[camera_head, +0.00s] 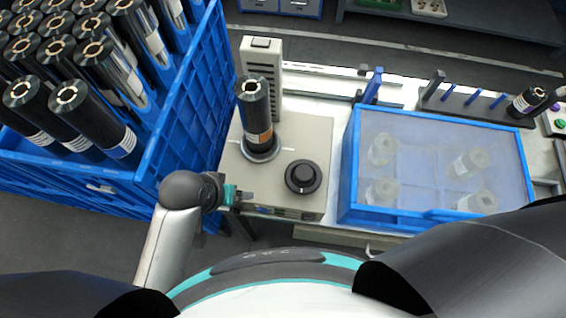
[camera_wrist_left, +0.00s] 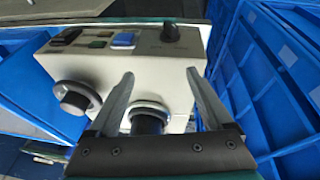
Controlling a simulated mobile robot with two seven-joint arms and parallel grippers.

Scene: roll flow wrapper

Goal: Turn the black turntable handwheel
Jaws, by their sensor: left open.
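The black handwheel (camera_head: 303,176), round with a raised centre, sits on the grey machine top right of the turntable (camera_head: 261,151). A black roll (camera_head: 255,112) stands upright on that turntable. My left gripper (camera_head: 246,196) is at the machine's front left corner, left of the handwheel and apart from it. The handwheel (camera_wrist_left: 75,97) shows there at left, and the roll's dark end (camera_wrist_left: 149,123) shows low between the fingers. My right gripper is out of view.
A blue crate (camera_head: 180,115) of several black rolls stands left, close to my left arm. A blue bin with a frosted cover (camera_head: 425,155) stands right of the machine. The front panel carries switches and a small black knob (camera_wrist_left: 171,34).

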